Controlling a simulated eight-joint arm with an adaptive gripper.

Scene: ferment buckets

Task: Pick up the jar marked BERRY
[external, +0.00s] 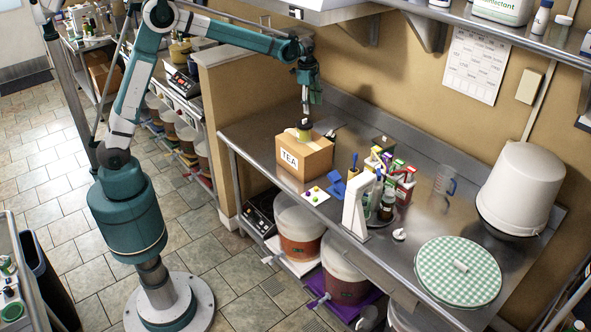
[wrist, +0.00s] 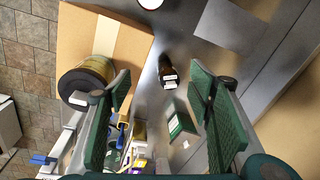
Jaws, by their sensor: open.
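No label reading BERRY is legible in either view, so I cannot tell which jar it is. A group of small jars and bottles with coloured lids (external: 384,162) stands on the steel counter. My gripper (external: 305,108) points down above the cardboard box marked TEA (external: 290,157). In the wrist view my gripper (wrist: 160,92) has its green fingers wide apart, with nothing held between them. A dark bottle (wrist: 168,72) with a pale label shows below, between the fingers. A round dark and yellow item (wrist: 85,84) sits on the box, beside the left finger; it may be a jar or tape roll.
A white stand (external: 355,205) stands in front of the jars. A blue-handled clear jug (external: 445,183), an upturned white bucket (external: 522,185) and a green checked round cover (external: 458,272) occupy the right side. A shelf (external: 480,22) overhangs the back.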

